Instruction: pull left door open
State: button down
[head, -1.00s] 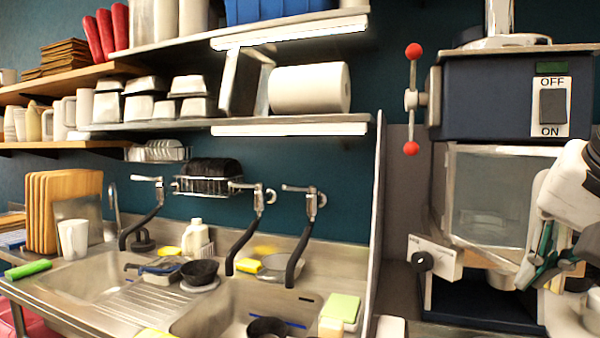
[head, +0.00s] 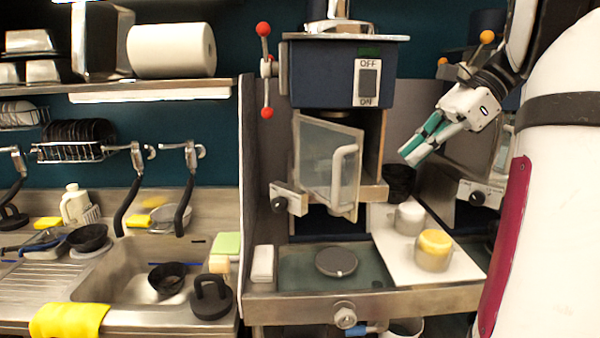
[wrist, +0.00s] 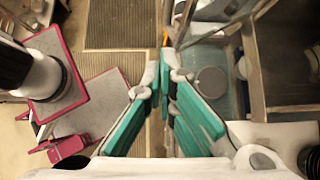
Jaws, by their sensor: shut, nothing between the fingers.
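The left door (head: 318,158) is a clear panel on the front of the blue-topped machine (head: 335,80). It stands swung partly outward from its left edge, with a gap at its right side into the chamber. Its white upright handle (head: 339,180) is on the panel's right part. My gripper (head: 408,157) has green fingers and is to the right of the door and handle, apart from both. In the wrist view my gripper (wrist: 161,88) has its fingertips together with nothing between them.
A white board (head: 385,225) holds a white jar (head: 409,217) and a yellow-topped jar (head: 434,250) below my gripper. A dark disc (head: 336,262) lies on the machine's tray. The sink (head: 140,285) is at left. A second machine (head: 480,190) stands at right.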

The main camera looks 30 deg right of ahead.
jog(key=shift+m, duration=0.4)
jog(key=shift+w+a+r+p+x, duration=0.2)
jog(key=shift+r+p+x, duration=0.05)
jog(key=shift+x, duration=1.6)
jog(key=shift+w+a+r+p+x, duration=0.2)
jog(key=shift+r+p+x, duration=0.1)
jog(key=shift+x, duration=1.5)
jog(key=shift+w+a+r+p+x, duration=0.25)
jog(key=shift+x, duration=1.6)
